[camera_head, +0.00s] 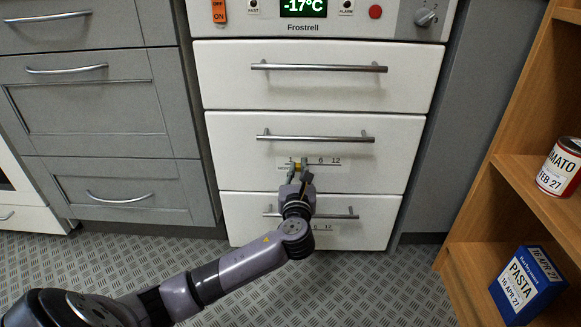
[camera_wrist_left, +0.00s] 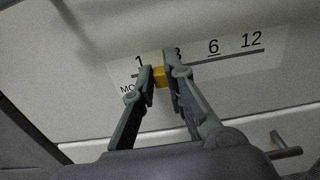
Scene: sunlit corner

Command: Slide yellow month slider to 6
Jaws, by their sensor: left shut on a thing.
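The yellow month slider (camera_wrist_left: 160,76) sits on a dark track line on a white label (camera_wrist_left: 232,62) printed 1, 3, 6 and 12. In the left wrist view it lies between the 1 and the 3, with the 3 partly hidden by a finger. The 6 (camera_wrist_left: 213,46) is underlined and stands to its right. My left gripper (camera_wrist_left: 160,75) is shut on the slider, one finger on each side. In the head view the gripper (camera_head: 298,172) is at the middle drawer's label, and the slider shows as a small yellow patch (camera_head: 298,167). My right gripper is not in view.
The white freezer has three drawers with bar handles; the middle handle (camera_head: 316,136) is just above the label and the lowest handle (camera_head: 340,214) below it. A wooden shelf with a can (camera_head: 560,168) and a pasta box (camera_head: 528,286) stands at right.

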